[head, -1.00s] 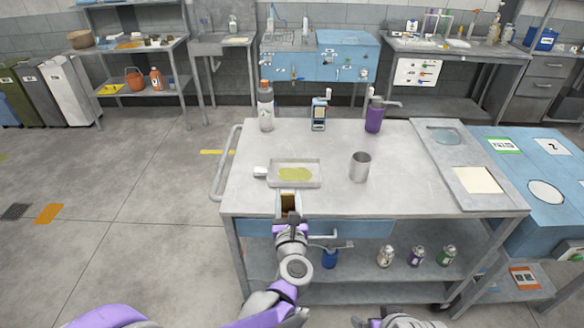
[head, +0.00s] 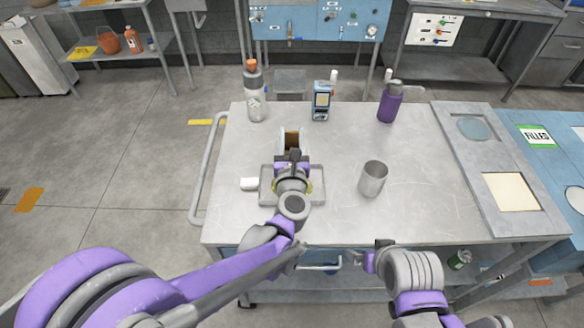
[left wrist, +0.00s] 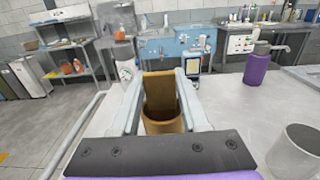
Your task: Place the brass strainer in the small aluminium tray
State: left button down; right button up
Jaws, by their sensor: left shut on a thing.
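The brass strainer (left wrist: 163,102) is between the fingers of my left gripper (left wrist: 160,85), which is shut on it. In the head view the left gripper (head: 292,143) holds the strainer (head: 292,139) over the table, beyond the middle of the tray. The shallow metal tray (head: 264,200) lies on the table below my left wrist, which hides much of it.
A metal cup (head: 373,180) stands right of the tray, and a white object (head: 249,184) is at its left. A bottle (head: 255,95), a handheld device (head: 322,100) and a purple dispenser (head: 389,103) stand along the back edge.

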pick_arm(q)
jog(key=f, duration=0.5)
jog(key=shift+s+f, duration=0.15)
jog(key=shift+s, duration=0.2)
jog(key=shift+w+f+b, duration=0.1)
jog(key=shift+f+b, duration=0.35)
jog(key=shift+f, duration=1.6)
pick_arm(e)
jog(key=shift+s+f, duration=0.65)
jog(key=shift+f, duration=0.15)
pick_arm(q)
jog(key=shift+f, duration=0.1)
jog(key=shift+f, duration=0.2)
jog(key=shift+c, duration=2.1)
grip_release()
jog(key=shift+r, duration=0.1)
pick_arm(e)
jog(key=shift+s+f, duration=0.1)
jog(key=shift+f, duration=0.05)
pick_arm(q)
jog(key=shift+r, duration=0.1)
